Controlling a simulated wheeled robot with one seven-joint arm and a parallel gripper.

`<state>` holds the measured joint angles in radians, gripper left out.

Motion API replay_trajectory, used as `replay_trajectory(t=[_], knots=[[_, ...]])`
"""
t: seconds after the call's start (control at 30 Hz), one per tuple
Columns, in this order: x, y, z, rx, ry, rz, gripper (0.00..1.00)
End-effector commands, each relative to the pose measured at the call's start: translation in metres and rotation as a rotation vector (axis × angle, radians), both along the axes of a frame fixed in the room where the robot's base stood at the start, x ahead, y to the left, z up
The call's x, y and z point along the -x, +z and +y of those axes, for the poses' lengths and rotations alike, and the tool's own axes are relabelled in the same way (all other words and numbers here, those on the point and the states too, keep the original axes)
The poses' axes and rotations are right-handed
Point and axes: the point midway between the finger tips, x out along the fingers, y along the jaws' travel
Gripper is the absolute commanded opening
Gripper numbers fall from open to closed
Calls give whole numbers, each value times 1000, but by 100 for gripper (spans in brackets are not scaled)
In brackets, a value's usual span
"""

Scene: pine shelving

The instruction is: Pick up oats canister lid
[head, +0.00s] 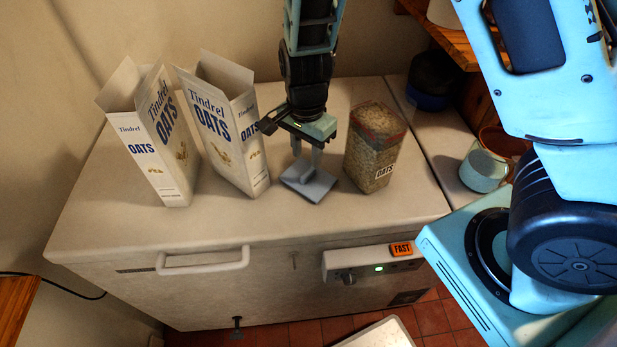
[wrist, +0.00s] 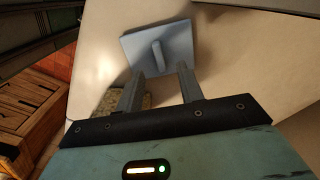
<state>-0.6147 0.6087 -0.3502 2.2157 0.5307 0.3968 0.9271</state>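The oats canister lid (head: 317,187) is a blue-grey square plate with an upright handle in its middle. It lies on the white chest top, left of the clear oats canister (head: 374,160), which is full of oats. In the wrist view the lid (wrist: 174,42) is straight ahead of the fingers. My gripper (head: 307,163) points down just above the lid. Its two fingers (wrist: 160,72) are apart with nothing between them. The handle lines up with the gap, just beyond the fingertips in the wrist view. I cannot tell the exact height left between them.
Two open white oats boxes, one at far left (head: 150,145) and one nearer (head: 228,130), stand left of my gripper. The white chest (head: 200,265) has a front handle. The chest top in front of the lid is clear.

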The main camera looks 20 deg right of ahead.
Motion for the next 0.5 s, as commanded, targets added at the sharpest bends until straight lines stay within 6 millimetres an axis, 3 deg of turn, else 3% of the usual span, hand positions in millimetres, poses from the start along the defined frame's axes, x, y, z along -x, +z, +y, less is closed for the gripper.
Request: replay_trajectory(t=[0.17,0.5], knots=[[0,-11,-1,0,-2,1,37],[0,-54,-5,0,-1,1,37]])
